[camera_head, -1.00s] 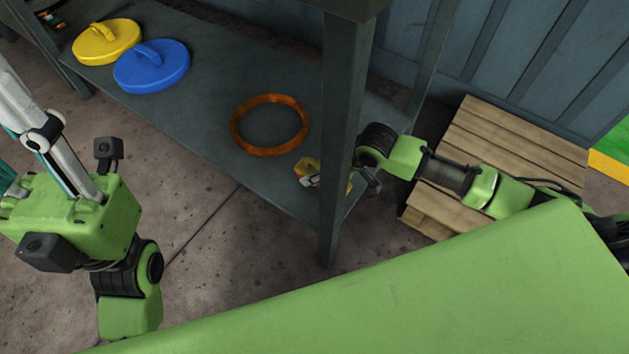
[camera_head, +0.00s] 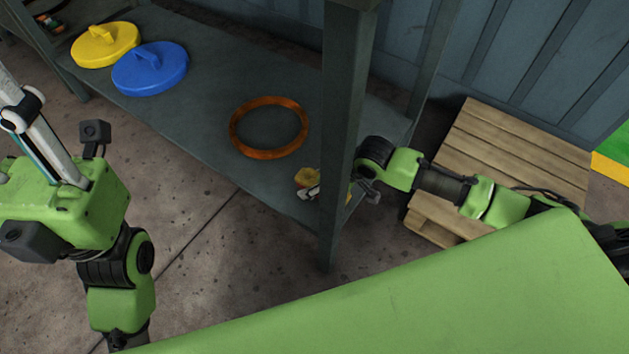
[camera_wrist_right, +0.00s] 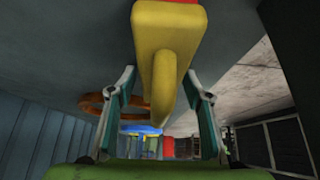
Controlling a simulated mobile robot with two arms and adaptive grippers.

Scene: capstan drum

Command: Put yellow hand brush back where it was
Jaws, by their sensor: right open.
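The yellow hand brush (camera_wrist_right: 165,45) fills the top middle of the right wrist view, with a bit of red at the upper edge. Its curved yellow handle hangs between the two fingers of my right gripper (camera_wrist_right: 160,76), which is open with space on both sides. In the head view a small yellow part of the brush (camera_head: 306,177) shows at the shelf's near right corner, beside my right gripper (camera_head: 313,191). The post hides much of both. My left gripper (camera_head: 42,150) is at the left, fingers running out of frame, so its opening is unclear.
The grey shelf (camera_head: 205,75) carries an orange ring (camera_head: 268,153), a blue lidded disc (camera_head: 150,70) and a yellow one (camera_head: 104,46). A dark post (camera_head: 340,150) stands before my right gripper. A wooden pallet (camera_head: 515,150) lies at right, by the wall.

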